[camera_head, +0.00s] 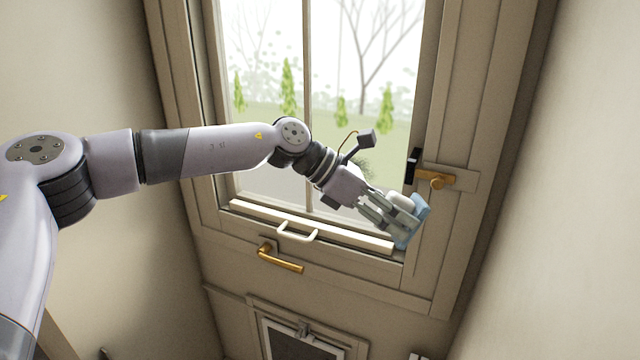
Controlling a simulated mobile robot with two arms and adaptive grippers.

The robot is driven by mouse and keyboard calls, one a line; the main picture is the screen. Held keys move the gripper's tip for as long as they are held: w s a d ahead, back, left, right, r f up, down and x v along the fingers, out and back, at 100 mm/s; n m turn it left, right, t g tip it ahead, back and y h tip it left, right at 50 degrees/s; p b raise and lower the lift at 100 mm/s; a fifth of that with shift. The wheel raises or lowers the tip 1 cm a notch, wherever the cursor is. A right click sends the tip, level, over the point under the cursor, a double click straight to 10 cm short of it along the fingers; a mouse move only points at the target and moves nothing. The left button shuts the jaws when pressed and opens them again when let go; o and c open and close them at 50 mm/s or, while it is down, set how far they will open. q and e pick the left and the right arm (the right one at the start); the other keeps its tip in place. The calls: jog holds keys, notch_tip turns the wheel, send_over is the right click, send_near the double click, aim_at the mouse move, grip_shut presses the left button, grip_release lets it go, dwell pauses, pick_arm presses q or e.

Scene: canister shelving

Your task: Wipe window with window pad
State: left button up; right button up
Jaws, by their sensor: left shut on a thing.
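The window (265,60) fills the upper middle of the head view, with a beige frame and thin bars, and trees outside. My left arm reaches across from the left. My left gripper (398,212) is shut on the window pad (418,222), which is light blue with a pale grip. The pad is at the lower right corner of the window, by the frame; I cannot tell if it touches the glass. My right gripper is not in view.
A pale rail with a white handle (297,232) runs along the window's bottom. A brass handle (280,258) sits below it. A brass latch (436,180) is on the right frame, close to the pad. A small framed flap (290,343) is lower down. Plain walls stand at both sides.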

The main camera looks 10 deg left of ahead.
pick_arm(q)
jog(key=w+a+f+n+t+y+p, duration=0.2)
jog(key=w+a+f+n+t+y, duration=0.15)
jog(key=w+a+n+t, duration=0.45)
jog(key=w+a+f+n+t+y+p, duration=0.1)
jog(key=w+a+f+n+t+y, duration=0.35)
jog(key=w+a, duration=0.45)
jog(key=w+d+r+t+b, duration=0.1)
jog(key=w+b, duration=0.1)
jog(key=w, duration=0.3)
jog(key=shift+w+r+n+t+h, duration=0.3)
jog(key=shift+w+n+t, duration=0.05)
jog(key=shift+n, duration=0.1)
jog(key=shift+w+d, duration=0.15)
jog(key=shift+w, duration=0.55)
dwell(0.3)
